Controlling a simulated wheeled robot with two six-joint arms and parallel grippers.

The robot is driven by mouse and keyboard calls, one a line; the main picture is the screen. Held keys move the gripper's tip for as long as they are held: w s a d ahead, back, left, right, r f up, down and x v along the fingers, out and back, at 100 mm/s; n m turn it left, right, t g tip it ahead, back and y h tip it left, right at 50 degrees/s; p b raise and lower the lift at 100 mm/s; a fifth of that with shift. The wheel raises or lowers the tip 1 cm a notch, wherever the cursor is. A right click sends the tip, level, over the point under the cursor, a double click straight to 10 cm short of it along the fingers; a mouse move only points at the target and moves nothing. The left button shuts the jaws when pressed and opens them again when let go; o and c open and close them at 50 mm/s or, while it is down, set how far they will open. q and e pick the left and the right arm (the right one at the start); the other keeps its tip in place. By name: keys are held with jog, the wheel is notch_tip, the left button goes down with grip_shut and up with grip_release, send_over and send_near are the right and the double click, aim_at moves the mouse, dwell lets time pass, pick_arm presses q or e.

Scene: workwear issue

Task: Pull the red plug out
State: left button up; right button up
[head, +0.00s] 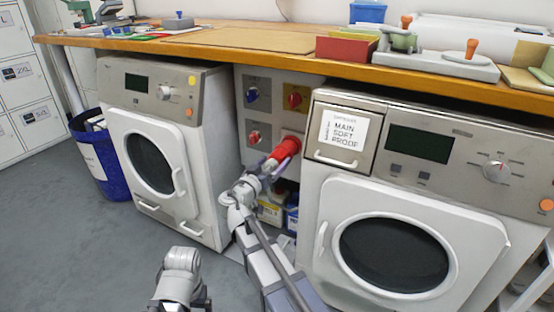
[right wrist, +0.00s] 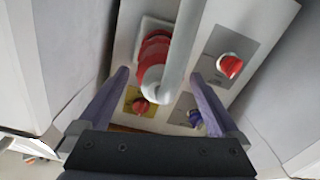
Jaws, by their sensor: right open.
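The red plug (head: 288,146) sits in a socket on the grey panel between the two machines. In the right wrist view the red plug (right wrist: 154,52) is in its square-backed socket, with a pale grey cable running from its end across the picture. My right gripper (head: 279,160) is at the plug. In the right wrist view its purple fingers (right wrist: 160,76) are apart, one on each side of the plug's cable end, with visible gaps. The cable hides part of the plug. An arm link of mine shows at the bottom of the head view, but the left gripper's fingers do not show.
The panel (head: 270,112) also has a blue knob (head: 252,95), a red knob on a yellow plate (head: 294,98) and another red knob (head: 254,137). Front-loading machines stand left (head: 205,120) and right (head: 450,200). The wooden worktop (head: 300,68) overhangs the panel. Containers (head: 270,212) stand below.

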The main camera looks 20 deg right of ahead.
aim_at(281, 154)
jog(key=shift+v, duration=2.3)
jog(key=x, duration=1)
jog(key=shift+w+d, duration=0.2)
